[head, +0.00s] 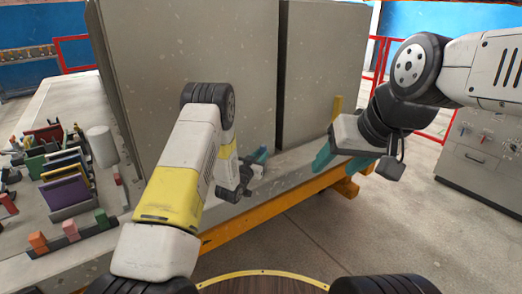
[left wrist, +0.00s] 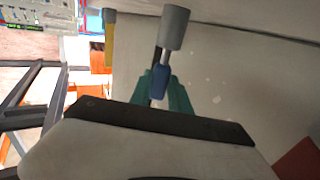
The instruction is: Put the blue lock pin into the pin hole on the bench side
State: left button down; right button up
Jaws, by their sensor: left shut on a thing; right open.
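My left gripper (head: 257,160) is beside the bench side, below the grey panels. In the left wrist view its teal fingers (left wrist: 177,96) are shut on the blue lock pin (left wrist: 159,83). The pin's pale shaft (left wrist: 165,58) points towards a grey cylinder (left wrist: 174,27) and appears to meet its end. I cannot tell whether the shaft is inside it. No pin hole can be made out clearly. The pin is mostly hidden by the gripper in the head view. My right gripper (head: 339,162) is open, with teal fingers apart, farther right along the bench edge.
Two tall grey panels (head: 190,70) stand on the bench (head: 40,270). A yellow post (head: 336,106) stands near my right gripper. Racks of coloured pieces (head: 66,192) and a pale cylinder (head: 101,146) are at left. A grey cabinet (head: 480,165) stands at right. Open floor lies between.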

pick_arm(q)
jog(key=shift+f, duration=0.95)
jog(key=c, duration=1.1)
grip_release()
jog(key=shift+c, duration=0.2)
jog(key=shift+s+f, duration=0.1)
jog(key=shift+s, duration=0.05)
jog(key=v, duration=0.7)
jog(key=shift+s+a, duration=0.15)
jog(key=shift+s, duration=0.05)
jog(key=shift+s, duration=0.1)
